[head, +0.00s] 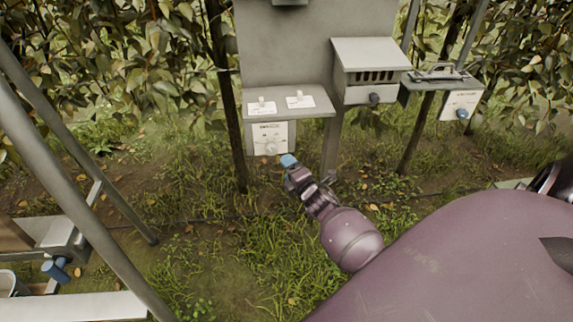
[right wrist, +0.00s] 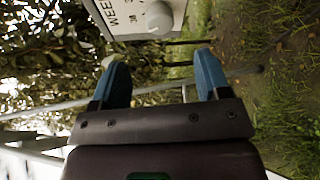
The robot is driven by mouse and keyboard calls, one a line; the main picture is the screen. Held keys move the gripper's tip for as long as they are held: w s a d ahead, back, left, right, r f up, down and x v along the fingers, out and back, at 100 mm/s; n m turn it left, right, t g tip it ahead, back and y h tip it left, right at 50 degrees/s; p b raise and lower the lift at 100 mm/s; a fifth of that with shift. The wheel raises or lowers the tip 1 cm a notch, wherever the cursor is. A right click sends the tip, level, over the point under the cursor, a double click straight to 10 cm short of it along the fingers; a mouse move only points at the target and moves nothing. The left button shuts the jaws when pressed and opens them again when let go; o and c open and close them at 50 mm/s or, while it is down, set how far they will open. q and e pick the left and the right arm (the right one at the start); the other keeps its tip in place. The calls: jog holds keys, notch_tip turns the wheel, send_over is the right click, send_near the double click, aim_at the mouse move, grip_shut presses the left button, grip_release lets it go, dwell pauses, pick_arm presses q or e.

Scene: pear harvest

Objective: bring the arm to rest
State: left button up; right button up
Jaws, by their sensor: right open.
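My right arm comes in from the lower right of the head view. Its gripper, with blue fingertips (head: 289,161), is just below and right of a white dial panel (head: 270,138) on the grey stand. In the right wrist view my right gripper (right wrist: 160,76) is open, with nothing between its two blue fingers. The panel's round knob (right wrist: 159,17) shows beyond the fingertips, apart from them. My left gripper is not in the head view.
A grey shelf (head: 320,105) above the dial panel carries two small white switches on labels. A vented box (head: 370,62) and another panel (head: 461,105) stand to the right. A slanted metal pole (head: 70,180) crosses the left. Grass lies below, foliage behind.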

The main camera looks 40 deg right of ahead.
jog(key=shift+s, duration=0.1)
dwell(0.6)
jog(key=s+a+r+m+g, duration=0.2)
jog(key=s+a+m, duration=0.55)
jog(key=m, duration=0.65)
jog(key=s+a+f+m+g+y, duration=0.1)
jog(key=s+a+f, duration=0.1)
jog(key=s, duration=0.5)
jog(key=s+a+f+m+g, duration=0.1)
jog(key=s+a+f, duration=0.1)
jog(key=s, duration=0.5)
jog(key=s+a+f+m+g+y, duration=0.1)
jog(key=s+a+f+g, duration=0.1)
jog(key=s+a, duration=0.2)
jog(key=s, duration=0.3)
jog(key=shift+f+y, duration=0.25)
jog(key=shift+y, duration=0.05)
